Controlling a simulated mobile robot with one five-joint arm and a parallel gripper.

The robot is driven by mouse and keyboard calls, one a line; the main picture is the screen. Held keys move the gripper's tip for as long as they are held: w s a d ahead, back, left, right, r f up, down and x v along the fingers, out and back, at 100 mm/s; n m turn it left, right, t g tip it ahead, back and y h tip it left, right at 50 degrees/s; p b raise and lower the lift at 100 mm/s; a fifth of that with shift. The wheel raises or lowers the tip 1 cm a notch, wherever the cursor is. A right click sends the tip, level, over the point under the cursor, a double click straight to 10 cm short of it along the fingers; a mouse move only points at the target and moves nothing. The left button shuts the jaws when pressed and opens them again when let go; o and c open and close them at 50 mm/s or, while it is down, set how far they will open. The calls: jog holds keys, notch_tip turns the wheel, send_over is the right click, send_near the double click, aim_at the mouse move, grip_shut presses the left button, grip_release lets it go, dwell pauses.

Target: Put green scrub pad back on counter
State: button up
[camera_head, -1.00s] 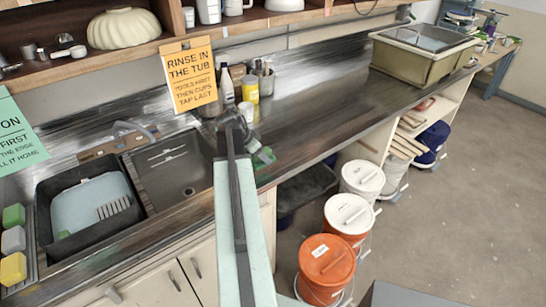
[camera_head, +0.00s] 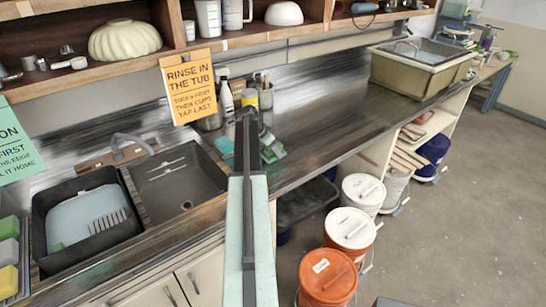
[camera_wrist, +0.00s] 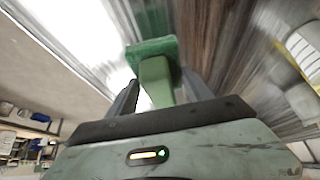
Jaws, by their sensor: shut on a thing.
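My gripper (camera_head: 262,138) is over the steel counter (camera_head: 320,125), to the right of the sink, at the far end of my outstretched arm. It is shut on a green scrub pad (camera_head: 273,153). In the wrist view the pad (camera_wrist: 152,47) shows as a darker green block with a paler green part running down between my fingers. The pad is above or on the counter top; I cannot tell if it touches.
Bottles and a yellow-labelled jar (camera_head: 250,97) stand just behind my gripper. A rinse sign (camera_head: 190,85) hangs from the shelf. The sink (camera_head: 178,185) and dark tub (camera_head: 85,215) lie left. The counter is clear to the right, up to the beige basin (camera_head: 415,72).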

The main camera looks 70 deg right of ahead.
aim_at(273, 154)
jog(key=f+b, duration=0.4)
jog(key=shift+d, duration=0.35)
jog(key=shift+r, duration=0.25)
jog(key=shift+c, duration=0.6)
jog(key=o, duration=1.3)
jog(key=shift+w, duration=0.1)
jog(key=shift+p, duration=0.3)
jog(key=p+v, duration=1)
jog(key=v, duration=0.2)
